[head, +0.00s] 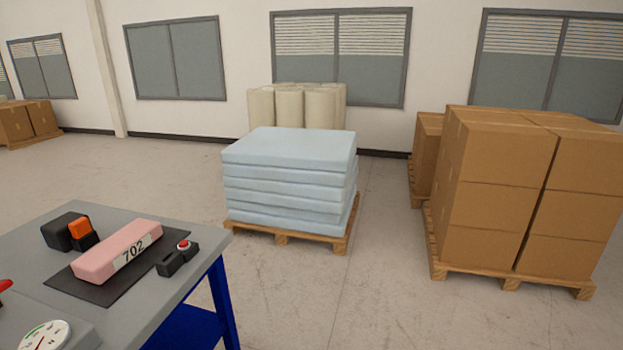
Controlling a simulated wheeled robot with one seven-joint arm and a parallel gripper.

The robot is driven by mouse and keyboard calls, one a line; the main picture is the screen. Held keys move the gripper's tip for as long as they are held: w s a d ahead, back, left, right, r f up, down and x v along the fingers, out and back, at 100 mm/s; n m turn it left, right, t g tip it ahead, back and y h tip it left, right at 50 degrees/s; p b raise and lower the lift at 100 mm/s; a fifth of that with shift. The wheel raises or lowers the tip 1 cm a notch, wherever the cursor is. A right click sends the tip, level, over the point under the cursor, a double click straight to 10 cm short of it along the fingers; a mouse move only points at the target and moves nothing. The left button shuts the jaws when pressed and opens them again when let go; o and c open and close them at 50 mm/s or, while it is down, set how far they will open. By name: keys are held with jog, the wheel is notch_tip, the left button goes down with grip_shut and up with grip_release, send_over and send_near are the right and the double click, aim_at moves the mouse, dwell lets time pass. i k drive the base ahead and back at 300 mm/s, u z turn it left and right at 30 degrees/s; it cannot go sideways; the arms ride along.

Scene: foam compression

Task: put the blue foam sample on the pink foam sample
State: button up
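The pink foam sample (105,258) is a block with a white label reading 702. It lies flat on a dark mat (118,291) on the grey table at the lower left. Nothing rests on top of it. I cannot see a blue foam sample on the visible part of the table. My gripper is not in view.
On the table (150,321) are a black and orange device (65,231), a small black box with a red button (178,258) and a round gauge (45,337). Light blue foam slabs (285,180) on a pallet and stacked cardboard boxes (500,200) stand beyond. Floor between them is clear.

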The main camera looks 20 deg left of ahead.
aim_at(119, 240)
jog(key=i, duration=2.4)
jog(key=u, duration=3.35)
jog(key=i, duration=1.05)
